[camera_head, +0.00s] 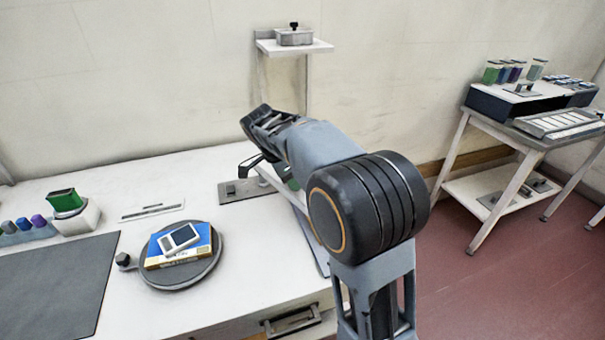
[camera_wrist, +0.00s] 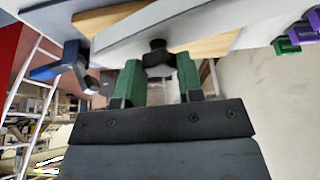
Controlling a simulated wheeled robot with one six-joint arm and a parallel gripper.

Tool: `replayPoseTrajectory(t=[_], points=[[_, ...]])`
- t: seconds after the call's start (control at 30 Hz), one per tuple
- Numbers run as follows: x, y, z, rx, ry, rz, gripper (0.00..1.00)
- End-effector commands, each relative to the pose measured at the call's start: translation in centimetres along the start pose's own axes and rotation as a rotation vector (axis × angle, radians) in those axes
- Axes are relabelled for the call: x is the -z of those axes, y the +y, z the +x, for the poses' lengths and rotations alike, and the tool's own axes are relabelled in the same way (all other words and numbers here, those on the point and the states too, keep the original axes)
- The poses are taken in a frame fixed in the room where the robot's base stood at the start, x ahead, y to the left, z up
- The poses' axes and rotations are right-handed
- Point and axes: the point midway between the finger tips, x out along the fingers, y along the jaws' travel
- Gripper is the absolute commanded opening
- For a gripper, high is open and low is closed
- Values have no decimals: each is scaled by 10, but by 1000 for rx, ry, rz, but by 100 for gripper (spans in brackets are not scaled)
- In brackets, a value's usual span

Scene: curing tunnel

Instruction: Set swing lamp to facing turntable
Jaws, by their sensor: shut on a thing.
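The turntable (camera_head: 180,276) is a round dark grey disc on the white bench, with a small black knob at its left. A blue box and a small white device lie on it. My gripper (camera_wrist: 158,82) has green fingers shut on a black knob (camera_wrist: 157,52) under a long pale bar in the wrist view, which looks like the swing lamp (camera_wrist: 205,24). In the head view my arm hides most of the lamp and gripper. A bit of green finger (camera_head: 292,184) shows behind my arm, right of the turntable. Which way the lamp faces cannot be told.
A grey plate (camera_head: 236,192) lies on the bench near my arm. A dark mat (camera_head: 50,285) and a green-topped holder (camera_head: 75,217) are at the left. A small shelf (camera_head: 285,48) stands behind. A side table (camera_head: 480,122) stands at the right, across open floor.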

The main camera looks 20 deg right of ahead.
Motion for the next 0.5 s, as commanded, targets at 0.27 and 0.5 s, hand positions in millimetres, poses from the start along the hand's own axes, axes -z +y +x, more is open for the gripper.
replayPoseTrajectory(t=[0.27,0.5], points=[[-33,6,-14,-77,0,179,0],[-49,7,-21,-118,0,279,0]])
